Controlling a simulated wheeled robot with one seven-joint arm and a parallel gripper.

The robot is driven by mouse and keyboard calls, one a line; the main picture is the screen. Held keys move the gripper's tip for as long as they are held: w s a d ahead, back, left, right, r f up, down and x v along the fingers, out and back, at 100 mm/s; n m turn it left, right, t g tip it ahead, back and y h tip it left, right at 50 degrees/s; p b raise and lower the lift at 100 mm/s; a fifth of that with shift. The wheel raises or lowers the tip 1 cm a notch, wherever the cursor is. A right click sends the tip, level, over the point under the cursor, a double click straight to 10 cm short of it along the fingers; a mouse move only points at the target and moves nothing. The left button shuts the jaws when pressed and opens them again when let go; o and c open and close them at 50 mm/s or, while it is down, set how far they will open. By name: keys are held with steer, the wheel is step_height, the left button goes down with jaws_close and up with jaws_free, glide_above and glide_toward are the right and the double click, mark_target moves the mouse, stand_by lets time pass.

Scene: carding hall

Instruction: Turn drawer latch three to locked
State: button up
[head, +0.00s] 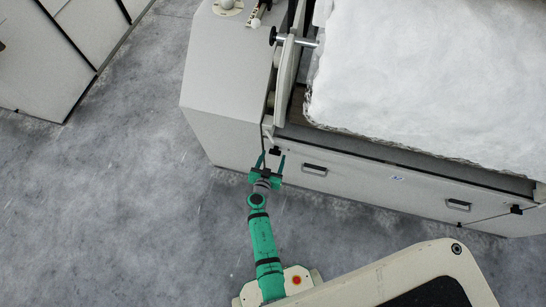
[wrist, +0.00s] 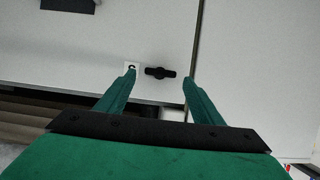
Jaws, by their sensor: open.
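A small black latch (wrist: 160,72) sits on the pale grey panel, its bar lying crosswise in the wrist view. A white label (wrist: 131,66) with a dark figure is just left of it; the figure is too small and partly covered to read surely. My gripper (wrist: 160,76) is open, its green fingers apart on either side of the latch, with nothing between them held. The left fingertip overlaps the label. In the head view my gripper (head: 270,160) is at the machine's front, near its left corner, with a black part (head: 275,151) between the fingers.
Drawer handles (head: 314,169) (head: 458,204) line the front to the right. Another black latch with an orange mark (head: 516,209) is at far right. White fibre (head: 430,70) covers the machine top. Grey floor (head: 120,200) to the left is clear.

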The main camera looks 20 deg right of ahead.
steer(key=shift+w+d+f, duration=0.2)
steer(key=shift+w+d, duration=0.05)
steer(key=shift+w, duration=0.1)
steer(key=c, duration=1)
steer(key=shift+c, duration=0.2)
